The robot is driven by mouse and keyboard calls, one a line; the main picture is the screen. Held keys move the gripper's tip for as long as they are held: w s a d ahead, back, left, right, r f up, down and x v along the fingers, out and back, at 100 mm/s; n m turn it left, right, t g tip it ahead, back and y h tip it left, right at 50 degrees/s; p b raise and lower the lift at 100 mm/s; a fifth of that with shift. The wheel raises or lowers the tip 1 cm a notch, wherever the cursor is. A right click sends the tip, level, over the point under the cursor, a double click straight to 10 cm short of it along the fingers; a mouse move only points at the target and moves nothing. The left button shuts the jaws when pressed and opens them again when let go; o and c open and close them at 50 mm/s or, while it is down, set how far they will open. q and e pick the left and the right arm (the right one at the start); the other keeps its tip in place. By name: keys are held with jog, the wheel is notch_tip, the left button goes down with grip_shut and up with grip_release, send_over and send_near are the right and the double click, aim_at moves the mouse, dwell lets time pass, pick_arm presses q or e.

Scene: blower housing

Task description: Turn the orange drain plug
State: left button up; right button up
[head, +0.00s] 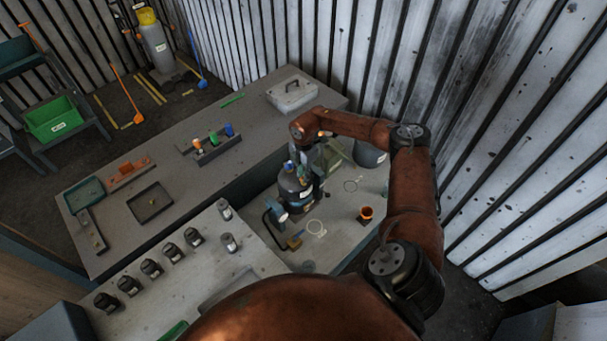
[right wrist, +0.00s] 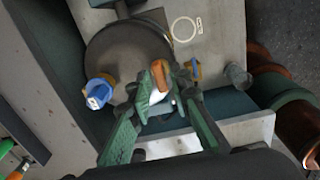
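The dark, rounded blower housing (head: 296,190) stands on the grey bench in the head view. It also shows in the right wrist view as a dark round body (right wrist: 125,50). An orange plug (right wrist: 160,72) with a whitish part below it lies between the fingertips of my right gripper (right wrist: 163,84). The green-padded fingers stand apart, with the plug between them; contact is not clear. A blue knob (right wrist: 98,92) sits left of the fingers. In the head view my right gripper (head: 314,160) is at the housing and hides part of it. My left gripper is not shown.
A pale ring (head: 316,228) and an orange cup (head: 365,214) are on the bench near the housing. Several dark bottles (head: 151,268) line the front bench. A grey case (head: 291,93) sits at the back. A corrugated wall stands close on the right.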

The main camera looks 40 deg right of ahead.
grip_shut()
